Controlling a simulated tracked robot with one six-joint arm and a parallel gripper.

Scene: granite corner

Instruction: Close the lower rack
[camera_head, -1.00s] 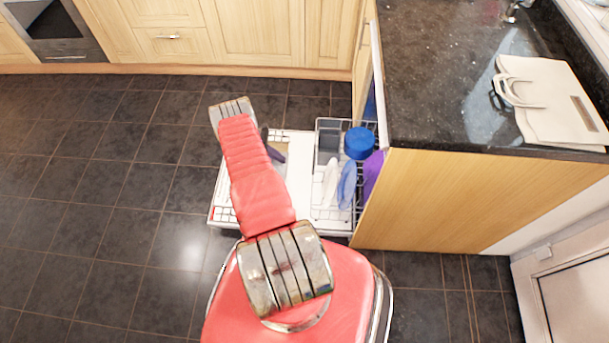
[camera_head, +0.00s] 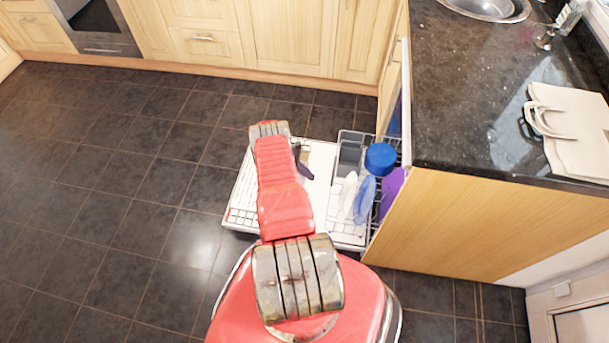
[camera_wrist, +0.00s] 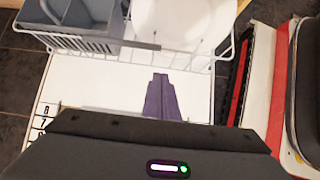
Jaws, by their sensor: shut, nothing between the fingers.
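The lower rack (camera_head: 349,238) is a wire rack pulled out of the dishwasher over its lowered white door (camera_head: 317,200). It holds a grey cutlery basket (camera_head: 349,157), a blue cup (camera_head: 380,156) and white, blue and purple dishes. In the wrist view the rack's front wire rim (camera_wrist: 190,62) crosses the top, with the basket (camera_wrist: 75,18) at left. My gripper (camera_wrist: 160,78) is shut and empty, above the white door and in front of the rim; I cannot tell if it touches. In the head view the gripper (camera_head: 305,170) is partly hidden by my arm.
The granite counter (camera_head: 460,90) with its wooden end panel (camera_head: 470,225) stands right of the rack. A cream bag (camera_head: 570,135) lies on the counter. Tiled floor (camera_head: 120,150) is open to the left. Wooden cabinets (camera_head: 290,40) line the back.

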